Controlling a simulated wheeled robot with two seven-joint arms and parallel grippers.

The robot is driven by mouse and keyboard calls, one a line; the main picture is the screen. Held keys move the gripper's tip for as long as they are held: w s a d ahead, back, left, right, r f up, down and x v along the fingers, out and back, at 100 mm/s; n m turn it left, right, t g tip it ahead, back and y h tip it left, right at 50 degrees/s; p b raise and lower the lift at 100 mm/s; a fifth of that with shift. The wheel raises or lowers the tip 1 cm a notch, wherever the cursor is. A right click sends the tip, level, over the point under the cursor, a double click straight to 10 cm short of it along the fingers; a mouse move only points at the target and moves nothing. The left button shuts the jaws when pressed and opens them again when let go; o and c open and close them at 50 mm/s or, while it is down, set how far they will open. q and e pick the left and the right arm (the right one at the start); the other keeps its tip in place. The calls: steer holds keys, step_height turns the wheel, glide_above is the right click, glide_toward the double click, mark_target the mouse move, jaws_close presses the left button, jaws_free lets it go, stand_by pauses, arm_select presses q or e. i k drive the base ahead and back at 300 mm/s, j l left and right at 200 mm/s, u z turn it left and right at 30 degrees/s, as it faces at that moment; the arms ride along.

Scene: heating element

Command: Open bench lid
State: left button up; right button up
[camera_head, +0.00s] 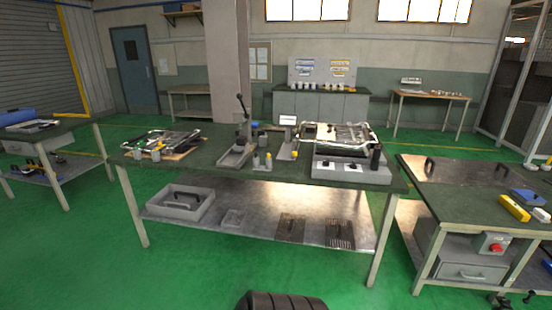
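The right-hand workbench (455,205) has a dark green top and pale legs. A flat, shiny dark panel (465,174) lies level at its back edge, with two dark handles, a left one (429,165) and a right one (502,172). This panel looks like the bench lid, and it lies closed. I cannot make out either gripper in this view, and nothing is seen touching the panel or its handles.
The middle bench (230,178) holds a lever press (241,140) and a metal-framed device (345,145). A yellow tool (514,208) and blue item (527,196) lie on the right bench. Small dark objects (510,299) show below it.

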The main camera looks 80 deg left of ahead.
mark_target(340, 138)
steer(key=j+u, duration=0.15)
steer(key=u, duration=0.35)
steer(key=i+j+u, duration=0.1)
steer(key=u, duration=0.35)
steer(key=j+u, duration=0.15)
steer(key=u, duration=0.35)
steer(key=i+u, duration=0.15)
steer(key=u, duration=0.35)
steer(key=i+j+u, duration=0.1)
steer(key=u, duration=0.35)
steer(key=i+u, duration=0.1)
steer(key=u, duration=0.4)
steer(key=i, duration=0.2)
steer(key=i+j, duration=0.15)
steer(key=i, duration=0.05)
